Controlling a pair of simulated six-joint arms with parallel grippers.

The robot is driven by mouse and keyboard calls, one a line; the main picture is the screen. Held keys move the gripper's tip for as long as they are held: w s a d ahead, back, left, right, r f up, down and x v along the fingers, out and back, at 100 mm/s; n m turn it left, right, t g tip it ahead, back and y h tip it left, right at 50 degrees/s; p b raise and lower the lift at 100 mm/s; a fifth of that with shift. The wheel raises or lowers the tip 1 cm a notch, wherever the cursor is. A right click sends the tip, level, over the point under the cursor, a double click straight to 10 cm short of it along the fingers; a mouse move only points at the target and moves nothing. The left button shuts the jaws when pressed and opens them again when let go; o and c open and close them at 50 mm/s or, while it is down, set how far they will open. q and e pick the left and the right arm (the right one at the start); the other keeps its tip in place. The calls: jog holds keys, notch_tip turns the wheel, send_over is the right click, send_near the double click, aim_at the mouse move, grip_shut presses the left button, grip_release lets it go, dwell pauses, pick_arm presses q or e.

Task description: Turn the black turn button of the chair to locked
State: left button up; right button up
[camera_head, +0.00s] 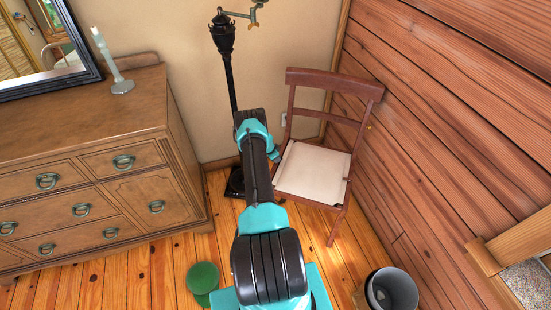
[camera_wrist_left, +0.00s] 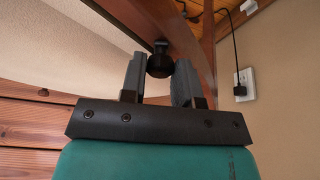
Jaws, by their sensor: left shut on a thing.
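The brown wooden chair (camera_head: 333,75) with a cream seat (camera_head: 313,172) stands by the plank wall. My left gripper (camera_head: 277,157) is at the left side of the chair, near the seat edge. In the left wrist view the gripper (camera_wrist_left: 160,75) has its two grey fingers on either side of the round black turn button (camera_wrist_left: 159,62), shut on it. The button sits on a wooden rail (camera_wrist_left: 190,52) of the chair. Its marking or turned position cannot be read. In the head view my arm and the chair hide the button. My right gripper is not in view.
A black lamp stand (camera_head: 229,80) is close behind my left arm. A wooden dresser (camera_head: 85,170) fills the left. A green round stool or bin (camera_head: 202,278) and a grey bin (camera_head: 391,290) stand in front. The plank wall (camera_head: 440,120) bounds the right.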

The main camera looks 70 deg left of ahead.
pick_arm(q)
jog(key=m+h, duration=0.1)
jog(key=m, duration=0.1)
jog(key=m+h, duration=0.1)
jog(key=m, duration=0.2)
jog(key=shift+a+m, duration=0.2)
jog(key=shift+m, duration=0.1)
jog(key=shift+w+m+g+h, duration=0.1)
jog(key=shift+m+g+h, duration=0.5)
jog(key=shift+m, duration=1.4)
jog(key=shift+w+m+h, duration=0.1)
jog(key=shift+m+h, duration=0.3)
jog(key=shift+m, duration=0.4)
jog(key=o, duration=0.9)
jog(key=shift+a+r, duration=0.15)
jog(key=v, duration=1.7)
jog(key=shift+r, duration=0.1)
